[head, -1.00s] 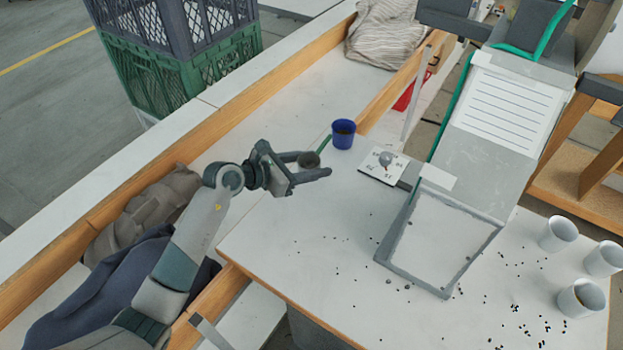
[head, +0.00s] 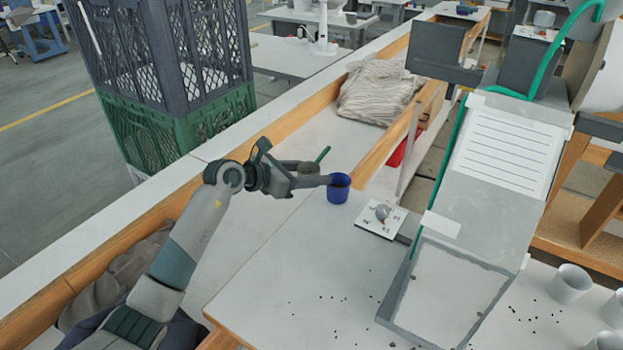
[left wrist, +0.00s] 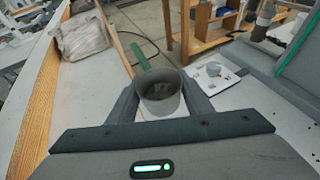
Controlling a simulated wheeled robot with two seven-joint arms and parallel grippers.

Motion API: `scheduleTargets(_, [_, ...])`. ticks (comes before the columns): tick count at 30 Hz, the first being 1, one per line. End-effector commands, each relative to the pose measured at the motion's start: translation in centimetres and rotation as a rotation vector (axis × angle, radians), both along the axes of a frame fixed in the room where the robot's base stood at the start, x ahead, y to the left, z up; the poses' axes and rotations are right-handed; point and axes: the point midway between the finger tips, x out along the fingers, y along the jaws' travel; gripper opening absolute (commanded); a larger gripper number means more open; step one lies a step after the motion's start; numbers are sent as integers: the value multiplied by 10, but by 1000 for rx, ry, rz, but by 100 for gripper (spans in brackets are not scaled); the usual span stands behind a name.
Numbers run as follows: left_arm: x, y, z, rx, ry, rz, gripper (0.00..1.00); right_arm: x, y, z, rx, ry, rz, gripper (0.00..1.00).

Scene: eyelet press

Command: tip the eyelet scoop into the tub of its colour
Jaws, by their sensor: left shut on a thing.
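My left gripper (head: 318,173) is shut on the eyelet scoop, a small grey cup (head: 309,167) with a green handle (head: 323,154). In the left wrist view the scoop (left wrist: 160,95) sits upright between the fingers, its handle leaning up and left; dark bits show inside. A blue tub (head: 338,193) stands on the table just right of the gripper, and a fingertip overlaps its rim in the head view. I cannot tell whether they touch. Pale tubs (head: 570,283) stand at the right. My right gripper is not in view.
The eyelet press (head: 495,170) with its grey tray fills the right of the table. A white card with a knob (head: 382,214) lies beside the blue tub. Small dark eyelets are scattered in front. A green and grey crate (head: 180,110) stands at back left.

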Motion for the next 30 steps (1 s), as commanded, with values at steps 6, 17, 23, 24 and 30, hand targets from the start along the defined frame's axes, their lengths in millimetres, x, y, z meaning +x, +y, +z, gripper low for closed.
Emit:
scheduleTargets(6, [0, 0, 0, -1, -1, 0, 21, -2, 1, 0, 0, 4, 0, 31])
scheduleTargets(17, [-5, 9, -5, 0, 1, 6, 21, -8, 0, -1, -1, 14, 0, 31])
scheduleTargets(23, [-26, 41, -21, 1, 1, 25, 21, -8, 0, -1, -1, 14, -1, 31])
scheduleTargets(24, [-33, 50, -25, 1, 1, 30, 21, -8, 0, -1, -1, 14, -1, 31])
scheduleTargets(30, [-76, 102, -44, 2, 2, 58, 21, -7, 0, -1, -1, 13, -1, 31])
